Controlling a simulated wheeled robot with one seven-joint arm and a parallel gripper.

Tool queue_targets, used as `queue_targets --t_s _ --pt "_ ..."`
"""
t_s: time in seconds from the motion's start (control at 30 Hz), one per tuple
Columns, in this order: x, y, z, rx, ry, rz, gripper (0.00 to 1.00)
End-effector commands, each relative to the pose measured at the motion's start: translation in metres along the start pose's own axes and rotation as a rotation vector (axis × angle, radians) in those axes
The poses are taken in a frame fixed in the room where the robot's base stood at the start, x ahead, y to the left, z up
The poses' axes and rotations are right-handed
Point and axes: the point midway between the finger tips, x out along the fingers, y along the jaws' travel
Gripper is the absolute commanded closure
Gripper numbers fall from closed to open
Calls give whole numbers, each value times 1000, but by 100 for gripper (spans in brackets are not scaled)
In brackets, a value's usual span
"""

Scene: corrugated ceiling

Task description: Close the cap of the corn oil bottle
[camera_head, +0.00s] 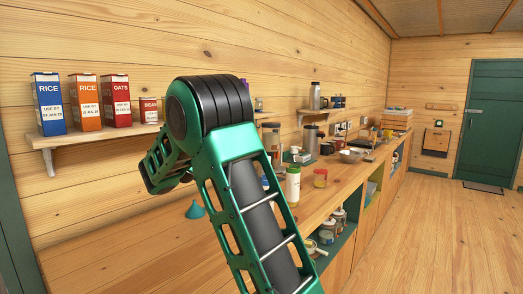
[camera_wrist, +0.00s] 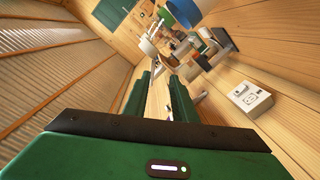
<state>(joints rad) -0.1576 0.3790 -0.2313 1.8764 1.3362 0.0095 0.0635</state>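I cannot make out for certain which item is the corn oil bottle. A pale bottle with a green-tinged label (camera_head: 293,186) stands upright on the wooden counter (camera_head: 340,187), just right of my raised arm. Its label and cap are too small to read. My gripper (camera_wrist: 160,78) shows in the wrist view with its two green fingers apart and nothing between them. In the head view my gripper is hidden behind the arm. The wrist view looks tilted across the room, well away from anything graspable.
A bowl (camera_head: 350,156) and flasks stand farther back. Tins, including a blue rice tin (camera_head: 49,104), line the wall shelf. The floor at right is free.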

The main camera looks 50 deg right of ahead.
Motion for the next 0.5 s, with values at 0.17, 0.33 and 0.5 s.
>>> queue_targets --t_s 0.17,0.33,0.5 --pt "2 8 -11 -2 38 68 76" --pt "20 11 -12 -2 39 73 76" --pt "50 13 -13 -2 37 73 76"
